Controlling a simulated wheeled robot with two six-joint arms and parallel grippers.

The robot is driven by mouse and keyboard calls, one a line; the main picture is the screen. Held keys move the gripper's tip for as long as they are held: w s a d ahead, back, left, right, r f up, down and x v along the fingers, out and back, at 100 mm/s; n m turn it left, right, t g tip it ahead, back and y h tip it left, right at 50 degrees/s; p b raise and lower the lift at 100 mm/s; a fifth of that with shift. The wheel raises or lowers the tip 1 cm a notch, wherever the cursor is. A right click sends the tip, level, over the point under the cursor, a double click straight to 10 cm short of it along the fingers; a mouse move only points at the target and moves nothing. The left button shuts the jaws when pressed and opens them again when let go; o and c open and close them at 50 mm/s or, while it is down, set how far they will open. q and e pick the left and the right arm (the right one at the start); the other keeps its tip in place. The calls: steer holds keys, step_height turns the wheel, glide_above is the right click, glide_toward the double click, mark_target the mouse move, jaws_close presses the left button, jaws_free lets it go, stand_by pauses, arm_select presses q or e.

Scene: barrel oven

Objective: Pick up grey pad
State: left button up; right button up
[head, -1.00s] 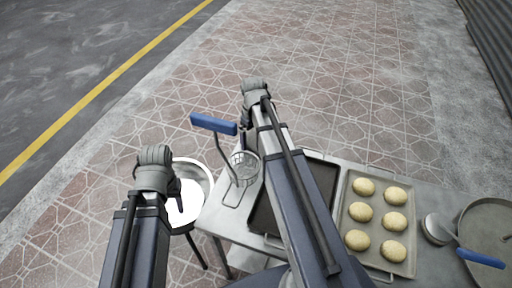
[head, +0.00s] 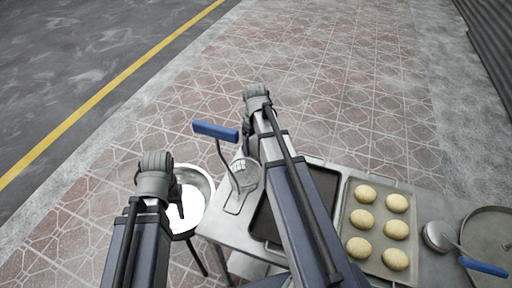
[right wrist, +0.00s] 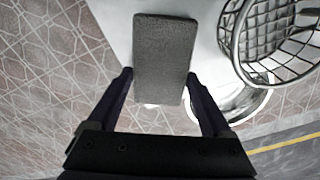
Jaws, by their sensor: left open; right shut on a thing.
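The grey pad (right wrist: 164,55) is a flat, rough, dark grey block in the right wrist view. My right gripper (right wrist: 158,76) has one finger on each side of it and is shut on it. Behind the pad is the pale table top, and I cannot tell how far above it the pad is. In the head view my right gripper (head: 248,128) is at the far left end of the table, and the pad is hidden there. My left gripper (head: 179,208) is open and empty, above or in front of the white bowl.
The bowl (head: 208,188) stands left of the metal table (head: 222,228). A wire strainer (right wrist: 280,45) with a blue handle (head: 215,131) is close to my right gripper. A dark tray (head: 325,185), a tray of several dough balls (head: 385,188) and a round pan (head: 490,225) lie further right.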

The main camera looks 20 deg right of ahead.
mark_target(257, 147)
step_height(257, 147, up, 10)
steer(key=p, duration=1)
steer(key=o, duration=0.9)
steer(key=c, duration=0.6)
steer(key=shift+s+d, duration=0.15)
steer(key=shift+d, duration=0.15)
